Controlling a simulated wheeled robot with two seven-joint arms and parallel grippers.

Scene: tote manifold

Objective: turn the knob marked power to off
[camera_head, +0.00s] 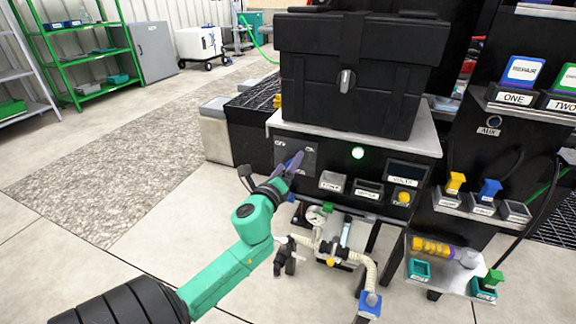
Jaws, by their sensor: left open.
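The knob panel (310,163) is a dark grey plate at the left end of the black control box's front, with small light labels at its upper corners that are too small to read surely. My left gripper (294,160) is in front of this plate with its fingers pointing up at it. It is open. The knob itself is hidden behind the fingers, so its setting and any contact cannot be told. A round green light (358,153) on the box is lit. My right gripper is not in view.
A black case (360,75) stands on the box's grey top (426,140). Below are a gauge (316,214) and pale hoses (370,270). A black rack (500,70) stands right. Floor at left is clear.

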